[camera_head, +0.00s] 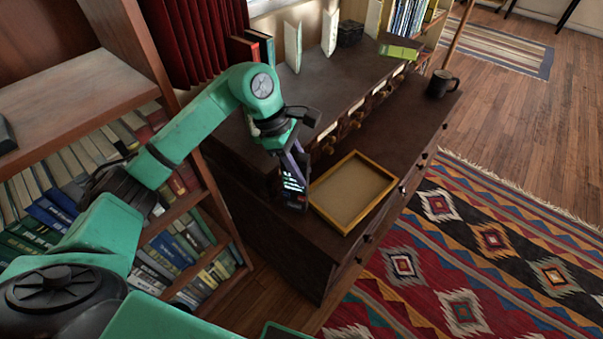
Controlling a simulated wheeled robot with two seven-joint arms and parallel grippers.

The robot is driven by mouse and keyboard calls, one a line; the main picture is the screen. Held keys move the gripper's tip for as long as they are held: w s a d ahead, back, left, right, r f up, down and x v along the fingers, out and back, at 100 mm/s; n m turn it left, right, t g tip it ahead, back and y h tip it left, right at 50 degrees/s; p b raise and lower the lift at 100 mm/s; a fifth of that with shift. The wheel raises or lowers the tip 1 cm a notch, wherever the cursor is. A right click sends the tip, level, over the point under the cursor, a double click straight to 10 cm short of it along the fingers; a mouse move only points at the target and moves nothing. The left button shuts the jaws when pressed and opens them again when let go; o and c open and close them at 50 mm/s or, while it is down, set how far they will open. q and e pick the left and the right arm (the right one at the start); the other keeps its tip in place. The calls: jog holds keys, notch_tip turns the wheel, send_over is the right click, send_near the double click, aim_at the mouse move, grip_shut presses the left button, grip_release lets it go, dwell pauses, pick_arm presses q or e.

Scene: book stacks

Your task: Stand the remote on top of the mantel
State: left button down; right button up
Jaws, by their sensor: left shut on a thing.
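My left gripper (294,166) points down at the left end of the dark wooden cabinet. It is shut on a dark, slim thing with small light marks, which looks like the remote (293,186). The remote hangs roughly upright beside the wooden tray; I cannot tell whether its lower end touches the cabinet top. The raised dark ledge (340,78) at the back of the cabinet may be the mantel. My right gripper is not in view.
The yellow-rimmed tray (375,208) lies on the lower cabinet top. A dark mug (441,84) stands at its far end. Upright books (262,48), a dark box (350,33) and a green book (398,52) are on the ledge. A bookcase (75,100) stands at left.

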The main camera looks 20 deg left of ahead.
pick_arm(q)
jog(key=shift+f, duration=1.2)
jog(key=c, duration=0.6)
grip_release()
jog(key=shift+r, duration=0.1)
